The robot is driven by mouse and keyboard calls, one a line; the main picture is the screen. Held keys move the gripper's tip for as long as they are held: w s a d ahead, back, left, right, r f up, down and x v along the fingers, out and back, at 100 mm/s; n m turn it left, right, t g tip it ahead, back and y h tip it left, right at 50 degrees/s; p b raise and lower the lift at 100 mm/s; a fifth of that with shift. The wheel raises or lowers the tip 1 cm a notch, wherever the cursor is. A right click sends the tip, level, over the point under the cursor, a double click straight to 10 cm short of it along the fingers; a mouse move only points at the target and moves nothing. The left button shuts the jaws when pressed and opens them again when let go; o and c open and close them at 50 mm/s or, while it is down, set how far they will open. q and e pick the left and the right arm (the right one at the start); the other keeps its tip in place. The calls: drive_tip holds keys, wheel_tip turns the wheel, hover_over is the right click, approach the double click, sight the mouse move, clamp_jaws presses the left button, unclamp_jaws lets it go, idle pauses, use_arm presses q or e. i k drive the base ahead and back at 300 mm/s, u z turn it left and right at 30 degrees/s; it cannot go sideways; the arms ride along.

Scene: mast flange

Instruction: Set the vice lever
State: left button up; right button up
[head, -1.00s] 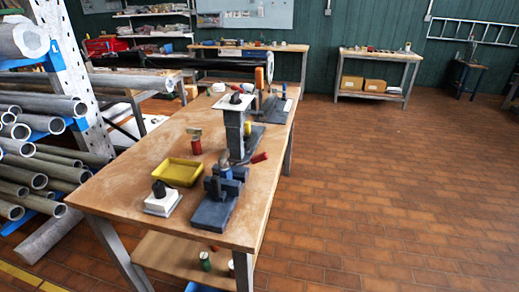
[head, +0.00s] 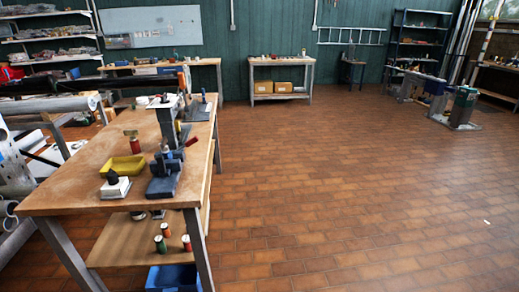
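A blue-grey vice (head: 163,177) stands near the front right corner of the wooden workbench (head: 72,190). A red-handled lever (head: 191,141) shows just behind the vice's jaws; I cannot tell at this size how it joins the vice. A grey upright post with a white top plate (head: 166,115) stands behind the vice. Neither of my grippers is in view.
A yellow tray (head: 122,167), a white block with a black knob (head: 115,186) and a red can (head: 135,145) share the bench. Below are a shelf with small cans (head: 160,245) and a blue bin (head: 172,278). Brick floor (head: 350,200) right of the bench is clear.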

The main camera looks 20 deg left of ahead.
sight(190, 142)
drive_tip(key=k, duration=0.25)
drive_tip(key=z, duration=0.5)
drive_tip(key=i, duration=2.65)
drive_tip(key=u, duration=1)
drive_tip(key=i, duration=1.4)
drive_tip(key=u, duration=1.35)
